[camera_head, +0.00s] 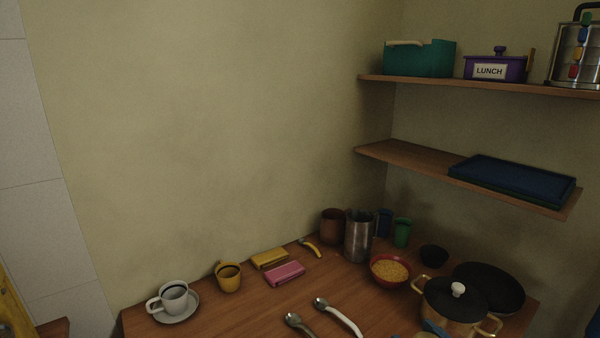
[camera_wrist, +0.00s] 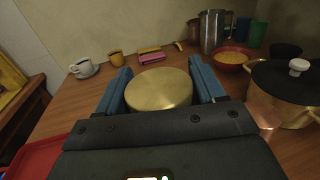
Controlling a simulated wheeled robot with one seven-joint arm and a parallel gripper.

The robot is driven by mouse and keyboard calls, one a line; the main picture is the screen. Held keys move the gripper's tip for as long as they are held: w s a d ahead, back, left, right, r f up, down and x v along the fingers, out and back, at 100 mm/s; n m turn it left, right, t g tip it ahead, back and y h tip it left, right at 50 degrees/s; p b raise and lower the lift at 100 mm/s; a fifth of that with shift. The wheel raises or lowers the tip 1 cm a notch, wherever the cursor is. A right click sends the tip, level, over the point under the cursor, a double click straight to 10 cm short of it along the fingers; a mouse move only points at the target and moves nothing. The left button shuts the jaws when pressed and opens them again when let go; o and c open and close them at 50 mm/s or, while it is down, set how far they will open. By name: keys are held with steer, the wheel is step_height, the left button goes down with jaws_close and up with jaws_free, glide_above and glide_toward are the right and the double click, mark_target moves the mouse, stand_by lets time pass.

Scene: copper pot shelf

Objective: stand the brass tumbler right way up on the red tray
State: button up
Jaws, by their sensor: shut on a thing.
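The brass tumbler (camera_wrist: 160,90) is between the two blue fingers of my gripper (camera_wrist: 160,76) in the wrist view. My gripper is shut on it. A flat, closed, round brass end faces the wrist camera, which looks like its base, so the tumbler appears upside down. The red tray (camera_wrist: 32,158) shows only in part at the lower left of the wrist view, apart from the tumbler. In the head view, only a bit of blue at the bottom edge, beside the pot, looks like my gripper; the tumbler and tray are not visible there.
A brass pot (camera_head: 455,307) with a black lid stands close to the right of my gripper. A red bowl (camera_head: 390,271), metal pitcher (camera_head: 358,238), yellow mug (camera_head: 229,278), white cup (camera_head: 173,297) and two spoons (camera_head: 338,316) are on the wooden counter. Shelves (camera_head: 410,158) overhang the right.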

steer(key=shift+s+d+f+m+t+h, duration=0.25)
steer(key=shift+m+h, duration=0.35)
steer(key=shift+h, duration=0.3)
steer(key=shift+r+m+p, duration=0.3)
steer(key=shift+m+p, duration=0.4)
steer(key=shift+p, duration=0.2)
steer(key=m, duration=0.7)
steer(key=shift+f+m, duration=0.3)
steer(key=shift+f, duration=0.05)
